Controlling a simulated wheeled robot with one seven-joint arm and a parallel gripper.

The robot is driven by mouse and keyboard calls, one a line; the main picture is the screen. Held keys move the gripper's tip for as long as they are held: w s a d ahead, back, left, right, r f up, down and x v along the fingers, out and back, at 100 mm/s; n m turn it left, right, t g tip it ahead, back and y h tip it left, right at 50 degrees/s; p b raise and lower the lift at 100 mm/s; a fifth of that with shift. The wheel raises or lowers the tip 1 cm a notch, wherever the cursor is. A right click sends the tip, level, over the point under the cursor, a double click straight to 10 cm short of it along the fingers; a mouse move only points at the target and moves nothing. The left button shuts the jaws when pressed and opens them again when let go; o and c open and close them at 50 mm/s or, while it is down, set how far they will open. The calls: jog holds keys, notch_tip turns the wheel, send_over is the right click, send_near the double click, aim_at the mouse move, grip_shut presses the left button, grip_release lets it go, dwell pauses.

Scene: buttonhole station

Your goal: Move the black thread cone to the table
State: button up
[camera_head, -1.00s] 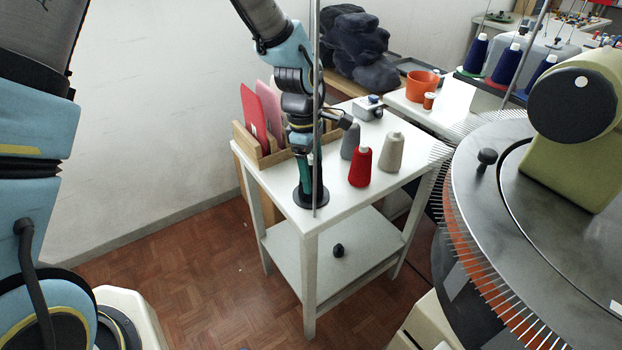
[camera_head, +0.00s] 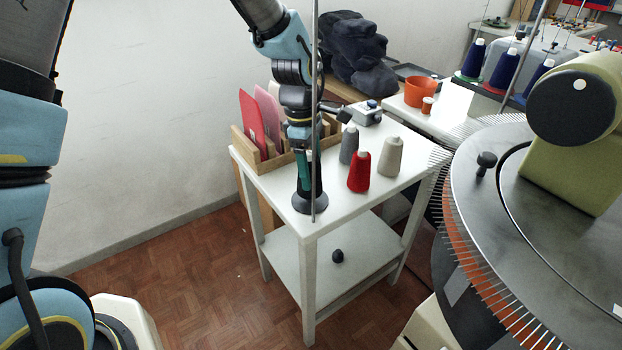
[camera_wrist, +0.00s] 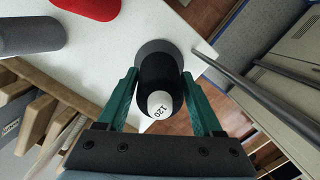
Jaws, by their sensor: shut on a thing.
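The black thread cone (camera_head: 316,185) is at the near left corner of the white table (camera_head: 342,200) in the head view. Its wide dark base is low at the tabletop; I cannot tell whether it touches. My gripper (camera_head: 305,172) is over it, with green fingers pointing down. In the wrist view the cone (camera_wrist: 155,78) is between the fingers of my gripper (camera_wrist: 160,80), which is shut on it. Its pale top, marked 120, faces the camera. A thin upright rod in front hides part of the gripper and cone in the head view.
A red cone (camera_head: 359,172), a grey cone (camera_head: 348,146) and a beige cone (camera_head: 391,156) stand right of my gripper. A wooden rack (camera_head: 262,162) with pink and red cards is behind left. A round machine (camera_head: 500,230) stands at right. The table's front right is clear.

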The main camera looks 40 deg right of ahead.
notch_tip(320, 180, up, 9)
jog(key=shift+r, duration=0.1)
dwell(0.3)
